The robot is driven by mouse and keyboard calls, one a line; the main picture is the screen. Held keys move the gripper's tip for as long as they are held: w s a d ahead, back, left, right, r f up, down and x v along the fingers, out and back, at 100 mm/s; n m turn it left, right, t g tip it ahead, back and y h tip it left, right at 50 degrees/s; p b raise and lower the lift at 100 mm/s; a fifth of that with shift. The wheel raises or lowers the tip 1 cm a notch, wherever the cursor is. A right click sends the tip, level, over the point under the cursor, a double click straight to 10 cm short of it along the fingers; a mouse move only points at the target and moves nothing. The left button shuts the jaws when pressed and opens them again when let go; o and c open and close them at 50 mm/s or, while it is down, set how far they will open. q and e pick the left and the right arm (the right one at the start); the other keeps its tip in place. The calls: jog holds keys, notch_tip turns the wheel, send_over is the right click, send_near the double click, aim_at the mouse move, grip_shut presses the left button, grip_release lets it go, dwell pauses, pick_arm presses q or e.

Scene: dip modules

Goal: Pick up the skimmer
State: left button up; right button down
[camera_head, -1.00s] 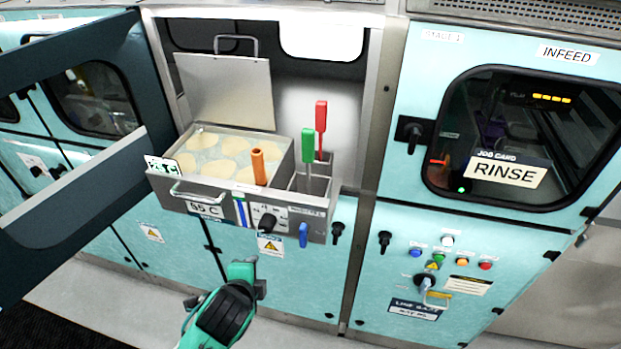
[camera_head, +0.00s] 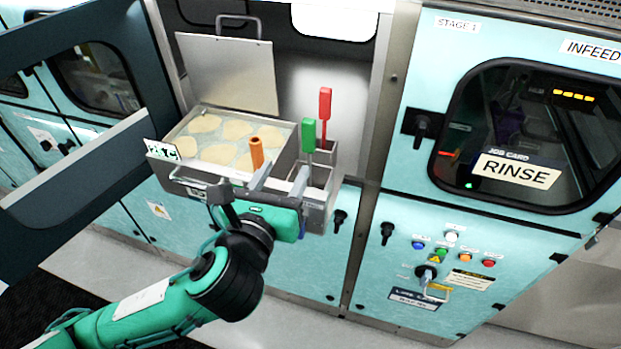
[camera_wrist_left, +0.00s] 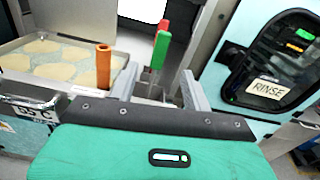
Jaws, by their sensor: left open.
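Three upright tool handles are in view: an orange one (camera_head: 257,153) at the right end of the tank, a green one (camera_head: 308,135) and a red one (camera_head: 325,104) in narrow holders beside it. The tools' lower ends are hidden, so I cannot tell which is the skimmer. My left gripper (camera_head: 280,178) is open and empty in front of the holders, its fingers pointing toward them. In the left wrist view, the green handle (camera_wrist_left: 160,50) and red handle (camera_wrist_left: 164,25) appear between and beyond the fingers; the orange handle (camera_wrist_left: 103,67) is left of them. My right gripper is out of view.
The open tank (camera_head: 180,122) holds liquid with several pale round pieces; its raised lid (camera_head: 228,75) stands behind. A dark open door (camera_head: 100,60) is at left. The RINSE cabinet (camera_head: 400,190) is at right. Floor is clear in front.

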aim_at(307, 128)
pick_arm(q)
jog(key=shift+m, duration=0.6)
jog(key=b+x, duration=0.1)
jog(key=x, duration=0.1)
jog(key=b+x, duration=0.2)
jog(key=r+b+x, duration=0.1)
jog(key=b+x, duration=0.1)
jog(key=x, duration=0.1)
jog(key=shift+d+r, duration=0.15)
jog(key=shift+d, duration=0.05)
jog(key=shift+w+d, duration=0.15)
jog(key=shift+w, duration=0.35)
jog(key=p+x, duration=0.2)
jog(key=x, duration=0.2)
jog(key=shift+w+d+f, duration=0.2)
jog(key=shift+w, duration=0.45)
jog(key=shift+c, duration=0.4)
jog(key=c, duration=0.9)
